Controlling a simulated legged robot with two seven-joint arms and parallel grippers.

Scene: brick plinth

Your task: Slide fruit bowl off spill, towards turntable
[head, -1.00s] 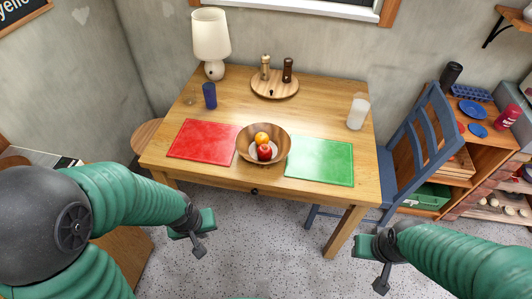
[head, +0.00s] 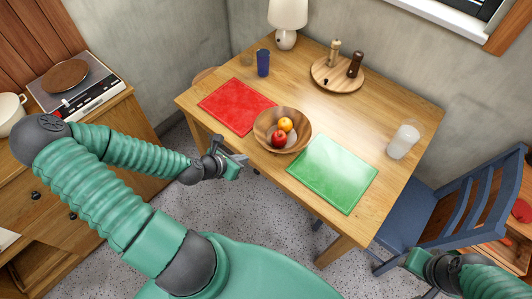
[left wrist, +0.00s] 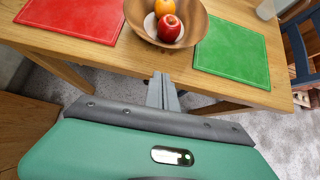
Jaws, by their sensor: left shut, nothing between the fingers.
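The wooden fruit bowl (head: 262,131) stands on the table between the red mat and the green mat, near the front edge. It holds an orange (head: 285,124), a red apple (head: 279,139) and a pale patch. The left wrist view shows the bowl (left wrist: 190,32) at the top middle. No spill shows; the bowl hides the table under it. The round wooden turntable (head: 325,82) stands at the back with two grinders. My left gripper (head: 241,159) is shut and empty, in front of the table edge, short of the bowl. My right gripper (head: 420,280) is at the bottom right, partly cut off.
A red mat (head: 236,106) lies left of the bowl and a green mat (head: 332,174) right. A blue cup (head: 263,63) and lamp (head: 287,20) stand at the back left, a whitish glass (head: 403,141) at the right. The table between bowl and turntable is clear.

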